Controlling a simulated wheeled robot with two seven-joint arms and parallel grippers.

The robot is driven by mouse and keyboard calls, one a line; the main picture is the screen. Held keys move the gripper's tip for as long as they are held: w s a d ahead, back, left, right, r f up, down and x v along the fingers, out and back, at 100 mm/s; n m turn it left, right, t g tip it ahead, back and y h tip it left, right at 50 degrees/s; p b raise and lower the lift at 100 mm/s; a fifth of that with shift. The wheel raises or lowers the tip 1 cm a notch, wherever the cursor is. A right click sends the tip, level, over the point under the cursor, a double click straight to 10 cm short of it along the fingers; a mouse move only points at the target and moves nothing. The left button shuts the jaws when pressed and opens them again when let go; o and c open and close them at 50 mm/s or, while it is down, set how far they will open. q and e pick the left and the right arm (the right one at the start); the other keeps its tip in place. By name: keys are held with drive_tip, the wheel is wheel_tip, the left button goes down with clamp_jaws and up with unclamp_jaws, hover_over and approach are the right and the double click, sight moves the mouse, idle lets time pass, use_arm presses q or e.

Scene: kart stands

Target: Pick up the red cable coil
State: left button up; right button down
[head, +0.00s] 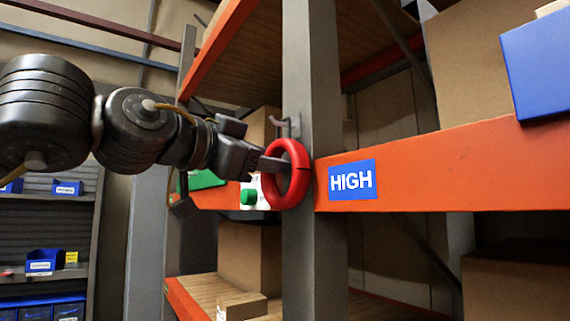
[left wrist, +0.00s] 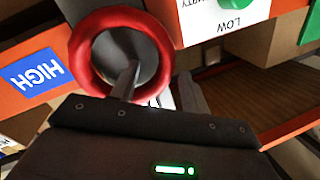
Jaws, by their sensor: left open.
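The red cable coil (head: 304,172) is a thick ring in front of the grey upright post, just below a small metal hook (head: 291,127). In the left wrist view the coil (left wrist: 82,62) sits at upper left with the grey post behind it. My left gripper (head: 272,166) is open at the coil. One finger reaches to the ring's opening in the left wrist view (left wrist: 128,82); the other finger lies outside the ring, to its right. Whether the fingers touch the coil, and whether it still hangs on the hook, I cannot tell. My right gripper is not in view.
An orange shelf beam (head: 430,165) with a blue HIGH label (head: 352,180) runs right of the post. Cardboard boxes stand on the shelves. Blue bins (head: 45,262) are at far left.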

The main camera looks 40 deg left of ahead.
use_arm(q)
drive_tip(key=shift+s, duration=0.25)
drive_tip(key=shift+c, duration=1.9)
drive_tip(key=shift+w, duration=0.2)
clamp_jaws()
drive_tip(key=shift+s, duration=0.1)
drive_tip(key=shift+r, duration=0.1)
drive_tip(key=s+a+r+b, duration=0.1)
drive_tip(key=s+b, duration=0.7)
drive_tip(key=s, duration=1)
drive_tip(key=shift+r, duration=0.15)
